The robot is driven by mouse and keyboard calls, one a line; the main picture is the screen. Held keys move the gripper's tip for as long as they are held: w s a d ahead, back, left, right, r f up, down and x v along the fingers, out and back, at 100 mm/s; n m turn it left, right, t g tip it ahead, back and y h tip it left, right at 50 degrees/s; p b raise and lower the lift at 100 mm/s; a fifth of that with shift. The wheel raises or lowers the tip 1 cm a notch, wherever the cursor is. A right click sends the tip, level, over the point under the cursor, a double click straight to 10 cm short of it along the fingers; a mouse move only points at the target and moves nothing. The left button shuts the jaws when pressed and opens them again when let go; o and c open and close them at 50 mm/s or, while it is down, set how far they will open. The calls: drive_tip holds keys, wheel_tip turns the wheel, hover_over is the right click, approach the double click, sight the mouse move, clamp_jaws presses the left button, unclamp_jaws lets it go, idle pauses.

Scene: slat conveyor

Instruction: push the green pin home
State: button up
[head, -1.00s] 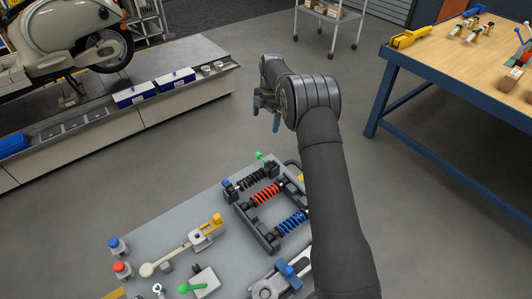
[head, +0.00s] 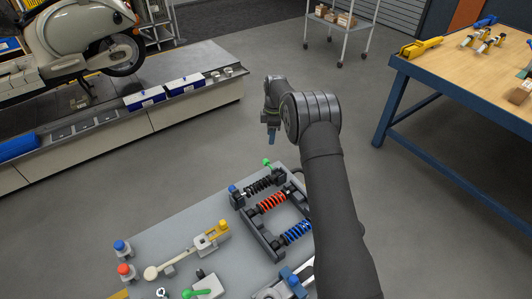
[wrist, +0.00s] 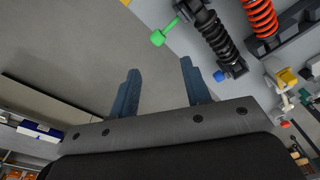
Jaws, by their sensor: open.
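The green pin (head: 267,162) sticks out at the far end of the rack that holds the shock absorbers, by the black spring. My gripper (head: 271,137) is above and beyond the bench's far edge, fingers pointing down. In the wrist view my gripper (wrist: 160,68) is open, with two blue fingers apart and nothing between them. The pin's head lies ahead of the fingertips, apart from them. How deep the pin sits is hidden.
The rack (head: 262,238) carries black, red and blue springs. A blue knob (head: 233,189) sits beside the black spring. A green-handled clamp (head: 200,291) and red and blue buttons are nearer on the bench. Bare floor (head: 210,150) lies beyond the bench's far edge.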

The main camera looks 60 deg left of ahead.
sight(266, 160)
drive_tip(key=f+m, duration=0.2)
drive_tip(key=m, duration=0.1)
drive_tip(key=s+f+m, duration=0.1)
drive_tip(key=f+m, duration=0.2)
drive_tip(key=m, duration=0.1)
drive_tip(key=a+f+m, duration=0.1)
drive_tip(key=f+m, duration=0.2)
drive_tip(key=shift+s+f+m+t, duration=0.2)
drive_tip(key=shift+s+m+t, duration=0.1)
drive_tip(key=shift+t, duration=0.1)
drive_tip(key=shift+s+f+m, duration=0.1)
drive_tip(key=shift+f+m, duration=0.5)
drive_tip(key=shift+m, duration=0.2)
drive_tip(key=shift+f, duration=3.2)
drive_tip(key=c, duration=0.9)
drive_tip(key=shift+d, duration=2.25)
drive_tip(key=o, duration=0.9)
drive_tip(key=shift+d, duration=0.1)
